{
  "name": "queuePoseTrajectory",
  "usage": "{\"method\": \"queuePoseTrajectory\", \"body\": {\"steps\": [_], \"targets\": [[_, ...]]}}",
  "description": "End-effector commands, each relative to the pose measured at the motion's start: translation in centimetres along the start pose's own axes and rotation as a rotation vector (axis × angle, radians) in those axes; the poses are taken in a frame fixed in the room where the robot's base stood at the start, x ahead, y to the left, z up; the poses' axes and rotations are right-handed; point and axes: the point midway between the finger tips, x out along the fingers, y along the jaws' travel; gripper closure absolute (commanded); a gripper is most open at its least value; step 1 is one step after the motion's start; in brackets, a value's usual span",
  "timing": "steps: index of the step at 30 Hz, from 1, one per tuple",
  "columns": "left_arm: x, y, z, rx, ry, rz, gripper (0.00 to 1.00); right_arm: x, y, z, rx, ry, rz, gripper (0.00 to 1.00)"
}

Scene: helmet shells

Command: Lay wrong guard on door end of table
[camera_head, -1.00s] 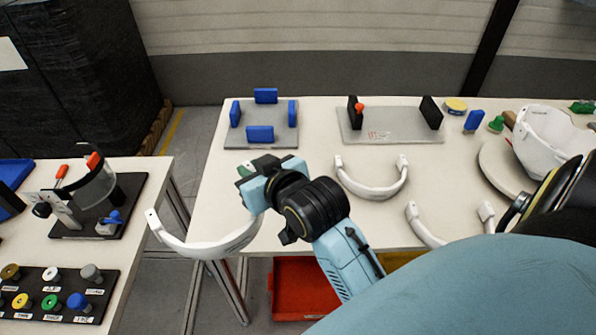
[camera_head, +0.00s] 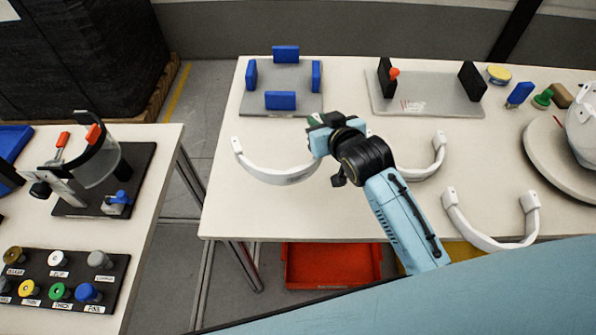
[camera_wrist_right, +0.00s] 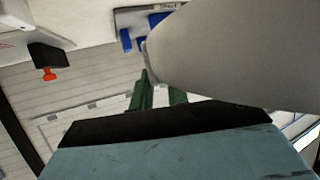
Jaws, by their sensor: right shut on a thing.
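My right gripper (camera_head: 318,130) is shut on a white curved guard (camera_head: 268,175) near the left end of the main table (camera_head: 225,215). The guard reaches out to the left of the gripper, over or on the table top; I cannot tell whether it touches. In the right wrist view the guard (camera_wrist_right: 235,50) is large and close in front of the green fingers (camera_wrist_right: 155,93). A second white guard (camera_head: 425,172) lies behind my right forearm, partly hidden. A third white guard (camera_head: 490,238) lies at the table's front edge. My left gripper is not in view.
A grey plate with blue blocks (camera_head: 282,98) is at the back left. A plate with black posts (camera_head: 425,98) is beside it. A white helmet shell (camera_head: 585,125) is at right. A gap separates the side table (camera_head: 150,205). A red bin (camera_head: 330,268) is below.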

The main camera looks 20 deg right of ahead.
Motion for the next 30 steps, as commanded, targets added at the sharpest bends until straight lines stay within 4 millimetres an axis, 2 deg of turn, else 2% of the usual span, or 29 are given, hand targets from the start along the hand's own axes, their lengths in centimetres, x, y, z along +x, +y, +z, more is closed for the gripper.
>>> {"method": "queuePoseTrajectory", "body": {"steps": [1,5,13,18,30], "targets": [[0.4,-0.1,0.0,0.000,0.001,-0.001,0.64,0.5,0.0,1.3,0.000,-0.006,0.000,1.00],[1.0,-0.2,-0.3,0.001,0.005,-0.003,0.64,1.4,0.0,3.5,0.001,-0.005,-0.001,1.00],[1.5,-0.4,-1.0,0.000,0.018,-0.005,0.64,2.3,0.0,5.6,0.001,-0.003,-0.001,1.00],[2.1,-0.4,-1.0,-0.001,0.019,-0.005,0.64,3.3,0.0,7.9,0.000,-0.003,0.000,1.00],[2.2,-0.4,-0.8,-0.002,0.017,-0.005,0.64,3.5,0.0,8.5,0.000,-0.001,0.000,1.00]]}}
